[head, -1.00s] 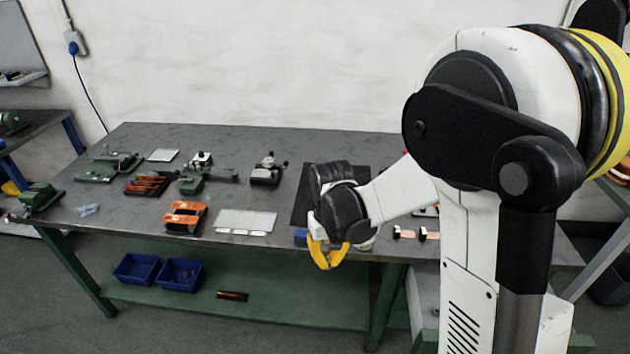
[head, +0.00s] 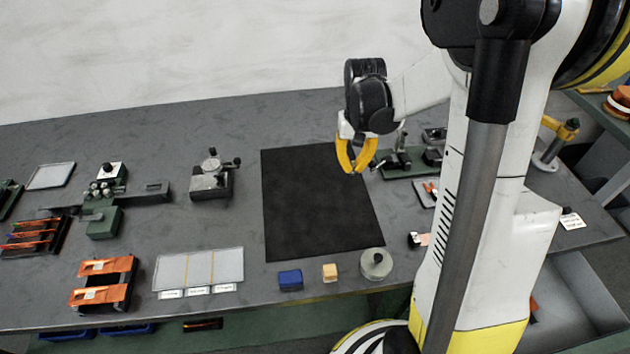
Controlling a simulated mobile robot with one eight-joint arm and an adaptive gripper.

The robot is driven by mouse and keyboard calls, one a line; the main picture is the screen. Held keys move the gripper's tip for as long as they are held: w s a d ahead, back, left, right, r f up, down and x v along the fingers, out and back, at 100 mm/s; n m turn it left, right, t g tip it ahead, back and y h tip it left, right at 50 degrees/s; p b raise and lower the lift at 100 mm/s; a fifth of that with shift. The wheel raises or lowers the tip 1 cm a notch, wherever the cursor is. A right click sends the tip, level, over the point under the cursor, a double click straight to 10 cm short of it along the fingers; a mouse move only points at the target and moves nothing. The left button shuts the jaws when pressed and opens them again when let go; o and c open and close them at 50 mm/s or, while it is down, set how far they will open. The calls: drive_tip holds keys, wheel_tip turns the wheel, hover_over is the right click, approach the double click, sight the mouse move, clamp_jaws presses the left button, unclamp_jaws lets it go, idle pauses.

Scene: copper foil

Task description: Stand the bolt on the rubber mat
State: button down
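The black rubber mat (head: 312,215) lies flat on the grey workbench in the middle of the head view. Its visible surface looks bare. My gripper (head: 353,170) has yellow fingers pointing down over the mat's far right corner, seemingly above the surface. The fingers curve toward each other, and their tips appear close together. I cannot tell whether anything is between them. I cannot make out a bolt anywhere in view; my arm hides part of the bench on the right.
A blue block (head: 290,280), a small tan block (head: 330,272) and a round grey metal piece (head: 376,263) sit along the mat's near edge. A grey fixture (head: 211,177) stands left of the mat. A green-based device (head: 400,160) stands close right of my gripper.

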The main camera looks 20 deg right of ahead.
drive_tip(key=s+d+r+m, duration=0.2)
drive_tip(key=s+d, duration=0.1)
drive_tip(key=d, duration=0.6)
drive_tip(key=b, duration=0.5)
hover_over(346, 202)
drive_tip(key=shift+m, duration=0.3)
wheel_tip(346, 202, down, 7)
drive_tip(key=shift+d+r, duration=0.1)
wheel_tip(346, 202, down, 4)
drive_tip(key=shift+w+f+b, duration=0.1)
drive_tip(key=shift+f+b, duration=0.05)
drive_tip(key=shift+b, duration=0.75)
